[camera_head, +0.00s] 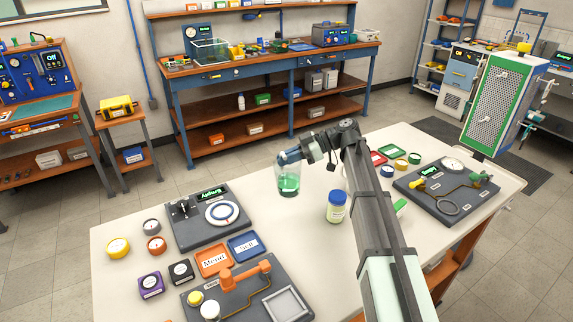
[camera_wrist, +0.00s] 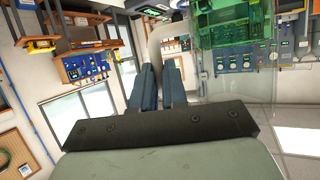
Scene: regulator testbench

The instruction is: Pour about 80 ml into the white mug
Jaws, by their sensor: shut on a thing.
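My gripper (camera_head: 290,157) is shut on a clear jug (camera_head: 288,180) with green liquid in its lower part. It holds the jug roughly upright above the left-middle of the white table; the exact height is hard to tell. In the wrist view the two blue-grey fingers (camera_wrist: 160,88) are on the jug's pale curved handle (camera_wrist: 155,42), and the clear jug body with green (camera_wrist: 235,28) fills the upper right. I cannot make out a white mug for certain in either view; my arm hides part of the table.
A lidded jar (camera_head: 336,207) with a yellow-green label stands just right of the jug. Grey test panels (camera_head: 208,214) and (camera_head: 445,190), an orange tray (camera_head: 213,261) and a blue tray (camera_head: 243,247) lie on the white table (camera_head: 120,285). Several round gauges sit at its left.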

